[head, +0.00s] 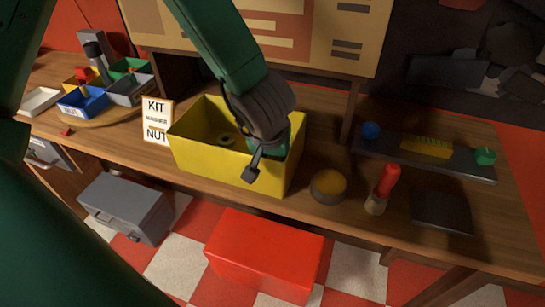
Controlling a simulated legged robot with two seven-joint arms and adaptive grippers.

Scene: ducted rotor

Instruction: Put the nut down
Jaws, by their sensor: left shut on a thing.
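My left gripper (256,168) reaches down over the right part of a yellow open bin (215,168) on the wooden bench. It is shut on the nut, which its own fingers and dark knuckles hide from this view. A small pale ring (227,140), perhaps another nut, lies inside the bin at the left of the gripper. A card (156,120) reading KIT and NUT stands at the bin's left side. My right gripper is not in view.
Small coloured bins (83,103) sit at the far left. A red box (265,254) stands below the bench edge.

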